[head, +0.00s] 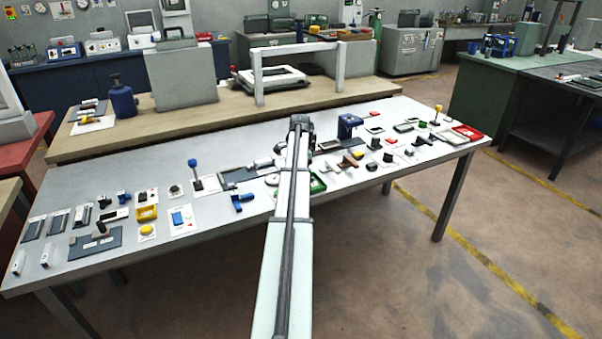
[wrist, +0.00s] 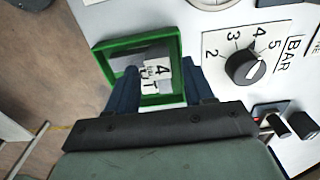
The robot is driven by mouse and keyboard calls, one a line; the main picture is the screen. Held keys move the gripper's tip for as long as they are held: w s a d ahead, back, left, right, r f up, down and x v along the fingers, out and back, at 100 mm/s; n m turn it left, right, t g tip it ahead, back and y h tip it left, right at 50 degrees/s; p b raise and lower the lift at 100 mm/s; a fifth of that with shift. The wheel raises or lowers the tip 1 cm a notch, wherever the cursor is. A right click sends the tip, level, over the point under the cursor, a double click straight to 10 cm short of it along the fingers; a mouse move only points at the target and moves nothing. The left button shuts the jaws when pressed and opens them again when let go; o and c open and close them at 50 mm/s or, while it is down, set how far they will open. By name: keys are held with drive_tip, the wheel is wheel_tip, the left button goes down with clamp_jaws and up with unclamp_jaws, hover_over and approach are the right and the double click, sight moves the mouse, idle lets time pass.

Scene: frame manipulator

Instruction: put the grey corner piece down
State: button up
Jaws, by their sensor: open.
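A green-rimmed tray (wrist: 112,44) lies below my gripper (wrist: 160,76) in the wrist view. A grey piece (wrist: 148,52) lies inside it, between and beyond my fingertips, with white marked labels close by; I take it for the grey corner piece. My two dark blue fingers are apart, one on each side of the labels. The near part of the tray is hidden by my gripper. Whether a finger touches the piece I cannot tell. In the head view the green tray (head: 318,185) shows just right of my arm, which hides the piece.
A white dial plate with a black knob (wrist: 243,67) lies right of the tray. Dark cylindrical parts (wrist: 300,124) are at the lower right. In the head view, a blue block (head: 349,125) stands behind the tray. Many small parts crowd the grey table (head: 150,262); its front edge is mostly clear.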

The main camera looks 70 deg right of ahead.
wheel_tip(320, 180, up, 12)
drive_tip(key=shift+r, duration=0.25)
idle(0.4)
drive_tip(key=shift+w, duration=0.1)
idle(0.3)
